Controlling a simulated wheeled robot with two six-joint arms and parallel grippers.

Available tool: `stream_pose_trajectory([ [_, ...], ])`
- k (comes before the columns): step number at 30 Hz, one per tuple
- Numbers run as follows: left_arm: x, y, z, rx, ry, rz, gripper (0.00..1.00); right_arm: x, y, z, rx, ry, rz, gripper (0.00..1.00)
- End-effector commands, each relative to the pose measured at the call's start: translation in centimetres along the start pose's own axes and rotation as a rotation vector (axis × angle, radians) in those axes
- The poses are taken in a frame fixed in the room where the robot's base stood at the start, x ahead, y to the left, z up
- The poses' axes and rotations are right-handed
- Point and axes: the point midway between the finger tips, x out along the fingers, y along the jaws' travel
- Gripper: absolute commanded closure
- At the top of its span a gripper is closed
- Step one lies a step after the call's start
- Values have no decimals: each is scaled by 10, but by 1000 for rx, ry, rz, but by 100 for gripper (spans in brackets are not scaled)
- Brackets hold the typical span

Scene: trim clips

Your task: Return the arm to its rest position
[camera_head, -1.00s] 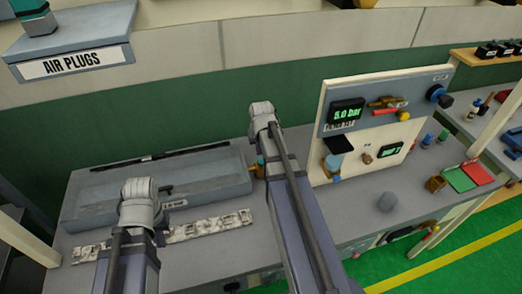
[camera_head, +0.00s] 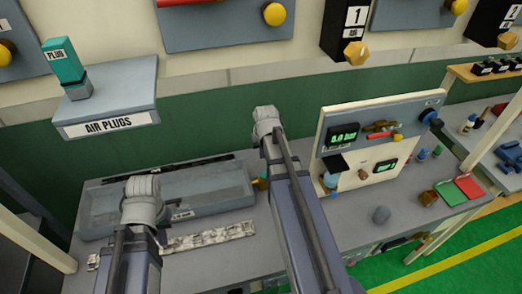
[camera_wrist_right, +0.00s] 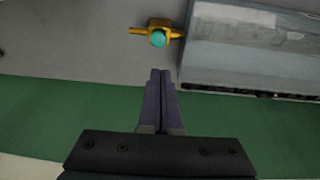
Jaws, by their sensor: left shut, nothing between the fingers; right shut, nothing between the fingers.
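My left arm comes up from the bottom left in the head view and ends in a pale grey wrist, with the left gripper (camera_head: 141,200) at its end over the front of the bench; its fingers are hard to make out. My right arm reaches further up the middle, its gripper (camera_head: 265,122) in front of the green wall strip, fingers hidden behind the wrist. In the right wrist view the right gripper (camera_wrist_right: 160,100) has its two dark fingers together with nothing between them. A brass fitting with a teal cap (camera_wrist_right: 158,38) lies beyond the fingertips, apart from them.
A long grey tray (camera_head: 215,185) and a speckled strip (camera_head: 208,237) lie on the bench near the left arm. The white gauge panel (camera_head: 350,115) stands right of the right arm. The AIR PLUGS shelf (camera_head: 110,105) juts out at upper left.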

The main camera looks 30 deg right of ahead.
Motion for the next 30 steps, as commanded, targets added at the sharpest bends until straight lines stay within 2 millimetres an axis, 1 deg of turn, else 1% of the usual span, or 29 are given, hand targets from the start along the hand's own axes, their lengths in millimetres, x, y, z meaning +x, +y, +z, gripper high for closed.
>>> stream_pose_trajectory([
  [5, 0, 0, 0, 0, 0, 0, 100, 0, 0, 0, 0, 0, 0, 100],
  [7, 2, 0, 0, 0, 0, 0, 100, 1, -3, 2, -5, -2, -1, 100],
  [8, 4, 0, 0, 0, 0, 0, 100, 3, -7, 4, -11, -5, -2, 100],
  [11, 17, 2, -1, 1, 0, 0, 100, 13, -36, 20, -60, -27, -11, 100],
  [14, 38, 4, -2, 3, 0, -1, 100, 27, -84, 51, -151, -68, -24, 100],
  [15, 48, 4, -3, 4, 0, -1, 100, 32, -105, 67, -193, -88, -28, 100],
  [17, 60, 6, -4, 6, 0, -1, 100, 38, -135, 92, -258, -118, -32, 100],
  [18, 68, 6, -4, 7, 0, -2, 100, 42, -153, 109, -300, -139, -32, 100],
  [20, 79, 7, -5, 8, 0, -2, 100, 47, -176, 134, -360, -166, -31, 100],
  [21, 86, 8, -5, 9, 0, -2, 100, 49, -189, 150, -398, -183, -30, 100],
  [24, 100, 9, -6, 12, 0, -2, 100, 53, -215, 185, -479, -218, -24, 100],
  [25, 103, 9, -6, 12, 0, -3, 100, 54, -220, 194, -500, -227, -21, 100],
  [27, 109, 10, -6, 13, 0, -3, 100, 55, -231, 211, -539, -243, -15, 100],
  [30, 114, 10, -7, 14, 0, -3, 100, 55, -239, 227, -575, -259, -9, 100],
])
